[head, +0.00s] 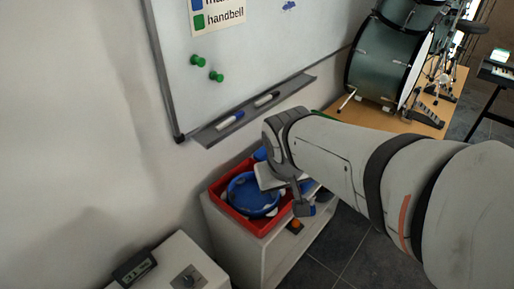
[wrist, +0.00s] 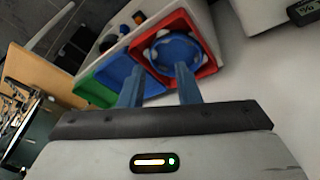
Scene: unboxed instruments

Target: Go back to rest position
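My gripper (wrist: 158,72) shows two blue fingers standing apart in the wrist view, with nothing held between them. In the head view my gripper (head: 303,200) hangs at the end of my arm, just right of a red tray (head: 262,229) and partly in front of it. A round blue tambourine with pale jingles (head: 250,196) lies in the red tray. The wrist view also shows the tambourine (wrist: 172,50) in the red tray (wrist: 207,62), beyond the fingertips.
A blue tray (wrist: 114,74) and a green tray (wrist: 93,92) adjoin the red one on a white shelf unit (head: 240,250). A whiteboard (head: 255,50) with a marker ledge hangs behind. A drum kit (head: 388,62) stands at right. A digital clock (head: 134,267) is at lower left.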

